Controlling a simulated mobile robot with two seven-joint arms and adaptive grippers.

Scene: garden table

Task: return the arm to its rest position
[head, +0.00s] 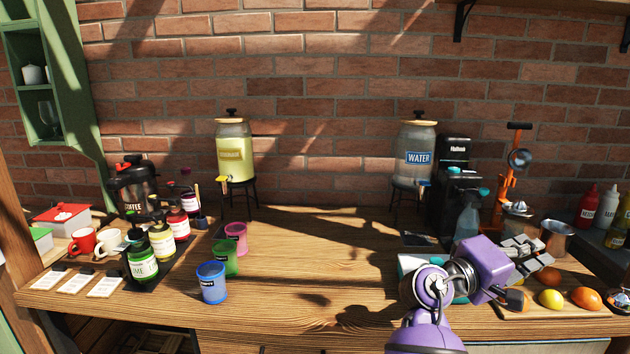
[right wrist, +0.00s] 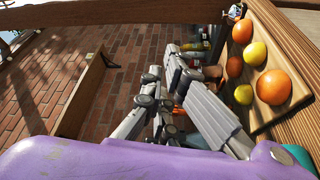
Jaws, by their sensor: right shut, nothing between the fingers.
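My right arm (head: 432,290) is purple and comes in from the bottom of the head view, over the right part of the wooden table. Its grey right gripper (head: 525,252) points right, above the citrus fruit area. In the right wrist view the fingers (right wrist: 163,82) are close together with nothing between them. My left arm and gripper are not in the head view.
Lemons (head: 550,299) and oranges (head: 586,298) lie on a board (head: 520,311) near the gripper. A spray bottle (head: 468,216), an orange press (head: 510,180) and a metal cup (head: 555,237) stand behind. Coloured cups (head: 212,282) stand left; the table's middle (head: 300,255) is clear.

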